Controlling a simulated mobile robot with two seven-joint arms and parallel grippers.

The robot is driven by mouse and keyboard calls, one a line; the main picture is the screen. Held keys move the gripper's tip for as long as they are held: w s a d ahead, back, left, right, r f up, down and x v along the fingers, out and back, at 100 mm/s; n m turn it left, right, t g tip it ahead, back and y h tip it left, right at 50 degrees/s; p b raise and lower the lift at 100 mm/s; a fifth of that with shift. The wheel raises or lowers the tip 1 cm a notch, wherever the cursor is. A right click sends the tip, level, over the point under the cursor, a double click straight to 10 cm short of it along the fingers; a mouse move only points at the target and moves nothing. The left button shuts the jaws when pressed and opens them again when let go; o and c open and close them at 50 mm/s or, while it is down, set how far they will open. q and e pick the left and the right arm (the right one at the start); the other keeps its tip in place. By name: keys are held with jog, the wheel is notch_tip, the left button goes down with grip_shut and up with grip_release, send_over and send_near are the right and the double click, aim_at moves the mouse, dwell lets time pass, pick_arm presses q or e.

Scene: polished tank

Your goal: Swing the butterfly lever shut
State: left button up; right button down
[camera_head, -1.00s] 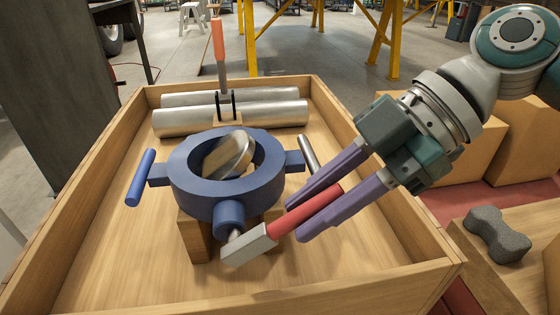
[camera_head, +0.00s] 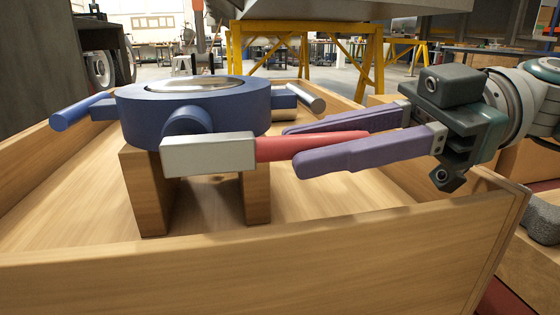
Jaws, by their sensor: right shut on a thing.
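The butterfly valve has a thick blue ring body (camera_head: 240,107) resting on wooden blocks in the tray. Its silver disc (camera_head: 185,85) shows as a thin oval at the top of the ring; this low view does not show its exact tilt. The lever has a pale metal block (camera_head: 208,154) at the blue stem boss on the ring's near side. Its red grip (camera_head: 275,148) points right. My right gripper (camera_head: 292,148) is shut on the red grip, one purple finger behind it and one in front. My left gripper is not in view.
The wooden tray's near wall (camera_head: 250,265) runs across the front, below my right gripper. A blue cross handle (camera_head: 82,112) sticks out left of the ring, with a metal-ended one (camera_head: 305,97) on the right. A dark grey pad (camera_head: 543,218) lies outside at right.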

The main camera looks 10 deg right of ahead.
jog(key=shift+f, duration=0.2)
jog(key=c, duration=0.7)
grip_release()
jog(key=shift+a+r, duration=0.1)
jog(key=shift+o, duration=0.2)
notch_tip(320, 180, up, 20)
jog(key=p, duration=0.6)
jog(key=shift+p, duration=0.3)
